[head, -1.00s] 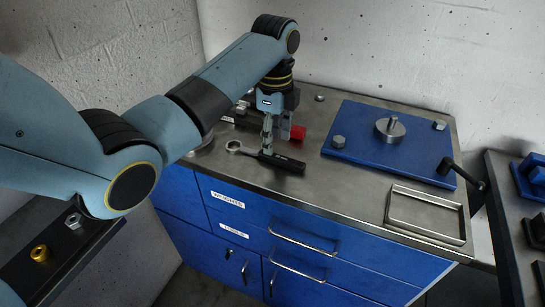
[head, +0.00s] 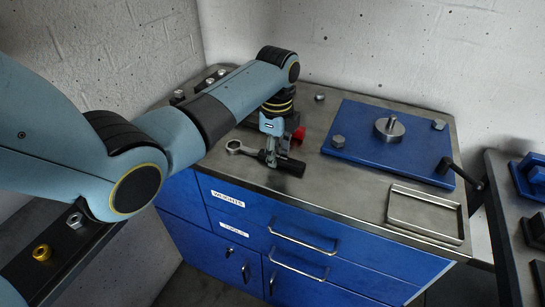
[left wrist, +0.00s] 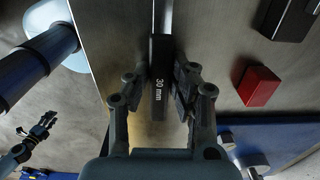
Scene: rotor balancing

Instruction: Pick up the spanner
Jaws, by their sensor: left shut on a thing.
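The spanner has a bright ring end (head: 234,147) and a dark handle (head: 292,167). It lies on the steel bench top near the front edge. My left gripper (head: 274,157) points down from above and is shut on the handle, part of which it hides. In the left wrist view, the spanner handle (left wrist: 158,82), marked "30 mm", runs between the two fingers of my left gripper (left wrist: 156,92). I see no gap between the spanner and the bench in the head view.
A red block (head: 299,134) stands just behind the gripper, and it also shows in the left wrist view (left wrist: 259,87). A blue plate (head: 375,160) with metal parts and a black-handled lever lies to the right. An empty metal tray (head: 428,236) sits front right.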

